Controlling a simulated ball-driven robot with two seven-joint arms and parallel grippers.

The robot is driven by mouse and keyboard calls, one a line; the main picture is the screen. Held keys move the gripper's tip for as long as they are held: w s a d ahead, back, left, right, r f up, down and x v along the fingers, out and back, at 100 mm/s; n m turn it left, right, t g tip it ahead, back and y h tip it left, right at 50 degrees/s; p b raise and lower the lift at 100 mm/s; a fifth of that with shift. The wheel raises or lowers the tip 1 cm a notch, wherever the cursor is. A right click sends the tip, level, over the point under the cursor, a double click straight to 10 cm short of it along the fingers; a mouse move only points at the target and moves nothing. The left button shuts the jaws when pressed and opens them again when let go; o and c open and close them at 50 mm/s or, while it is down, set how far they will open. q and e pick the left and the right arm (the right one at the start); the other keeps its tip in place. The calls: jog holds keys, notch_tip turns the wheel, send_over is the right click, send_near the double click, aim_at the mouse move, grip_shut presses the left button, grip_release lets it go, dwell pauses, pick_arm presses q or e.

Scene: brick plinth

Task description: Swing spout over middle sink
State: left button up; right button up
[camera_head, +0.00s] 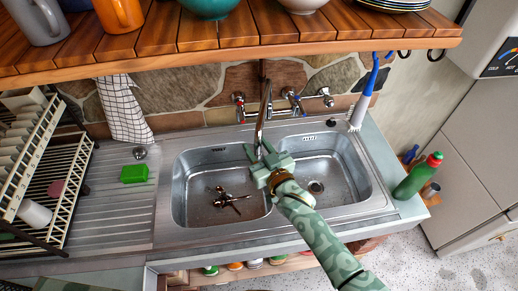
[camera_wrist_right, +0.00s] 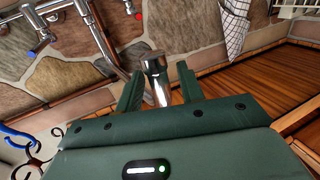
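The chrome spout (camera_head: 264,115) comes from the wall-mounted tap and points towards me, its end near the divider between the two sink bowls. My right gripper (camera_head: 259,154) is at the spout's end, above the divider. In the right wrist view the spout's end (camera_wrist_right: 157,82) lies between the two fingers (camera_wrist_right: 160,92), with a small gap visible beside the right-hand finger, so the gripper looks open around it. The steel sink has a left bowl (camera_head: 195,175) and a right bowl (camera_head: 340,170); no third bowl shows. My left gripper is not in view.
A wooden shelf (camera_head: 230,50) with mugs and bowls overhangs the sink. A dark object (camera_head: 228,199) lies in the left bowl. A dish rack (camera_head: 62,190) and green sponge (camera_head: 134,173) are at left. A blue brush (camera_head: 364,95) and green bottle (camera_head: 418,177) are at right.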

jog(key=v, duration=1.6)
jog(key=shift+s, duration=0.2)
